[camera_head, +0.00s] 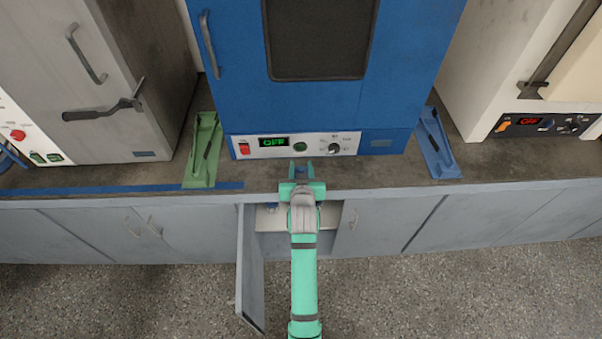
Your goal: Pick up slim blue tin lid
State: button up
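My gripper (298,168) is in front of the blue oven, over the front part of the counter. Its two fingers are spread apart and point toward the oven. A small blue thing (299,171) shows between the fingers. It may be the slim blue tin lid, but it is too small to be sure. I see a gap between it and the fingers, and no clear grip. Another small blue spot (271,209) shows in the open cabinet below, and I cannot tell what it is. My arm hides part of the cabinet opening.
A green tray (197,172) lies to the left and a blue tray (443,163) to the right. A cabinet door (250,275) stands open toward the floor. Grey and cream ovens flank the blue one.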

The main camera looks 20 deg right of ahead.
grip_shut()
jog(key=shift+r, duration=0.1)
